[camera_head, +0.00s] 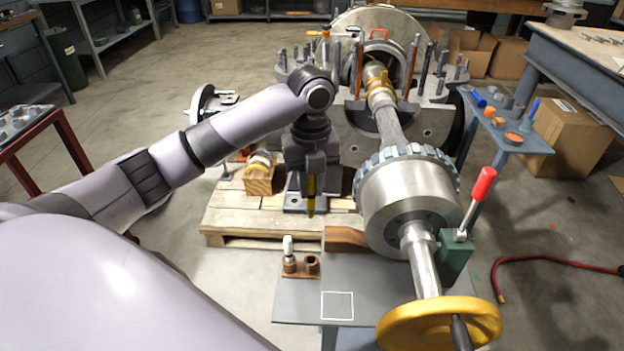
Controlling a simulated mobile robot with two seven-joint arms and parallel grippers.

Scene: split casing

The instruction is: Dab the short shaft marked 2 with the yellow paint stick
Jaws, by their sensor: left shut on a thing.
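My left gripper (312,168) points straight down and is shut on the yellow paint stick (311,196). The stick hangs upright, tip down, in front of the casing and above the pallet area. No mark "2" is readable, so I cannot tell which part is the short shaft marked 2. A short round metal piece with a brass-coloured ring (259,163) rests on a wooden block (259,184), left of the gripper and apart from the stick. A wooden holder (290,269) in front has a white stick (288,247) in one hole; its other hole looks empty. My right gripper is not in view.
The split casing (425,122) with upright studs stands behind. A long shaft with a large drum (410,200) and yellow handwheel (440,322) fills the right. A grey bench (300,300) bears a white square outline. A blue-grey side table (520,140) holds small parts.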

